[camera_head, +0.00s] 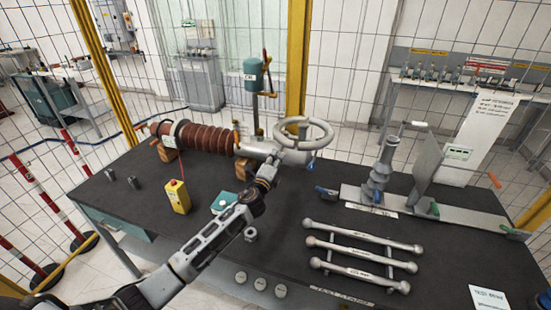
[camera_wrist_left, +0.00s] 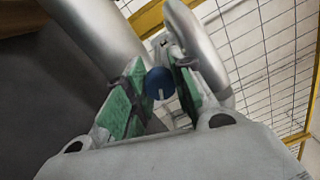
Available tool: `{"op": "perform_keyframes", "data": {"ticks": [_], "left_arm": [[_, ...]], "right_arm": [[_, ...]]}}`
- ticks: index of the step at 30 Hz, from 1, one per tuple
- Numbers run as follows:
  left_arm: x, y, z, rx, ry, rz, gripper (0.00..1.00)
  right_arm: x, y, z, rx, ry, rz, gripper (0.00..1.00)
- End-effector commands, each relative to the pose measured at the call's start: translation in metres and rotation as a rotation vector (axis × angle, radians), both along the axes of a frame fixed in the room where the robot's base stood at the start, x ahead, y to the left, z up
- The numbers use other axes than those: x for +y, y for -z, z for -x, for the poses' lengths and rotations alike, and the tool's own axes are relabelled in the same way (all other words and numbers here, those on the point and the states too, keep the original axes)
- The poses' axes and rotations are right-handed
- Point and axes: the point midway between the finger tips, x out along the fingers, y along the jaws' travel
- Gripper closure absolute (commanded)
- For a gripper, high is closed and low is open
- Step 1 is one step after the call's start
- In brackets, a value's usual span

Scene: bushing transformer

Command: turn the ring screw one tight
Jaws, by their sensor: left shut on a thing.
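The brown ribbed bushing (camera_head: 208,139) lies along the back of the dark table, with a grey metal ring (camera_head: 328,138) at its right end. A blue screw (camera_head: 311,166) shows at the lower right of the ring. My left gripper (camera_head: 268,172) is at the near left side of the ring, below the grey bushing end. In the left wrist view, my left gripper (camera_wrist_left: 157,92) has its green-padded fingers on both sides of a blue slotted screw head (camera_wrist_left: 159,83), shut on it. The ring's grey tube is close behind. My right gripper is out of view.
A yellow control box (camera_head: 177,196) and a teal box (camera_head: 223,203) stand left of my arm. Grey rods (camera_head: 363,254) lie at the front right. A grey post insulator (camera_head: 381,172) stands on a plate behind them. Wire fencing surrounds the table.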

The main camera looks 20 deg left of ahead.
Motion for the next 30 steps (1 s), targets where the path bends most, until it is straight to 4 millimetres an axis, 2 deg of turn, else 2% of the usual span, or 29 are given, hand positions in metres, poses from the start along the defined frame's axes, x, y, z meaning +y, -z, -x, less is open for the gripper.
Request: {"op": "perform_keyframes", "data": {"ticks": [15, 30], "left_arm": [[0.000, 0.001, 0.000, -0.014, 0.003, -0.491, 1.00], [0.000, 0.003, 0.001, -0.028, 0.003, -0.914, 1.00]], "right_arm": [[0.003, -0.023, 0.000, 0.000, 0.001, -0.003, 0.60], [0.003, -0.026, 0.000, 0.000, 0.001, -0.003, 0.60]]}}
